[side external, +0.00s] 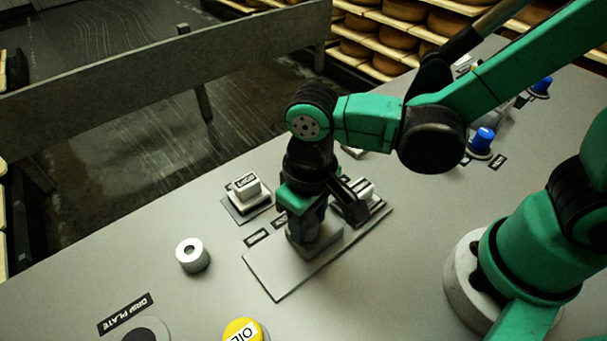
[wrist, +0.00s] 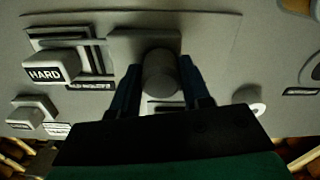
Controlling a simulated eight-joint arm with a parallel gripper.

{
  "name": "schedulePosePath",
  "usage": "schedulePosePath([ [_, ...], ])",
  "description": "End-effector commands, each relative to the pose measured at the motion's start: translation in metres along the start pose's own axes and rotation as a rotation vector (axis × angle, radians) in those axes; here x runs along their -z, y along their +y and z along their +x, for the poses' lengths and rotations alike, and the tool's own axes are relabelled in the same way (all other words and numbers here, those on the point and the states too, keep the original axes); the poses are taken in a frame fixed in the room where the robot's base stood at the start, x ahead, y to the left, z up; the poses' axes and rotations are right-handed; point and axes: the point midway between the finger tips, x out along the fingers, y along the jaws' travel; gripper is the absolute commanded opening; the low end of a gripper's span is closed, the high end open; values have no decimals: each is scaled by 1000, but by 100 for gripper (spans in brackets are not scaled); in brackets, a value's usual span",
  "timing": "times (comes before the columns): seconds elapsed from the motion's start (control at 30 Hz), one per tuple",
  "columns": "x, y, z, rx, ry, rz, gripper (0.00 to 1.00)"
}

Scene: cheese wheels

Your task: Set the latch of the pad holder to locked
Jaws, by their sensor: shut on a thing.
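My gripper (side external: 314,232) points down at a grey plate (side external: 277,277), the likely pad holder. In the wrist view the two dark fingers (wrist: 160,80) stand on either side of a grey round knob (wrist: 162,73), shut on it. The knob rises from a flat grey block (wrist: 138,40), which also shows below the fingers in the side view (side external: 329,243). A white block marked HARD (wrist: 45,70) sits at the left of the plate in the wrist view; in the side view my gripper partly hides it. The dark labels by the plate (side external: 257,237) are not readable.
Another pale block (side external: 247,184) sits on its own dark base behind the plate. A white cylinder (side external: 192,254) stands to the left. A yellow OIL button (side external: 243,330) and a DRIP PLATE label (side external: 125,313) are in front. Blue knobs (side external: 483,139) stand at the right.

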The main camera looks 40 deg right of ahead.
Motion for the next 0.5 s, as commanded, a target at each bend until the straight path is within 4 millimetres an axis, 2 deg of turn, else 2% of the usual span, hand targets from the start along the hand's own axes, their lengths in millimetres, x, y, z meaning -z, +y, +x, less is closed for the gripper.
schedulePosePath([
  [0.1, -1, 6, 0, -21, -3, 8, 0],
  [0.13, -1, 6, 0, -21, -4, 8, 44],
  [0.23, -1, 6, 0, -20, -4, 8, 73],
  [0.5, 0, 4, 0, -16, -3, 6, 73],
])
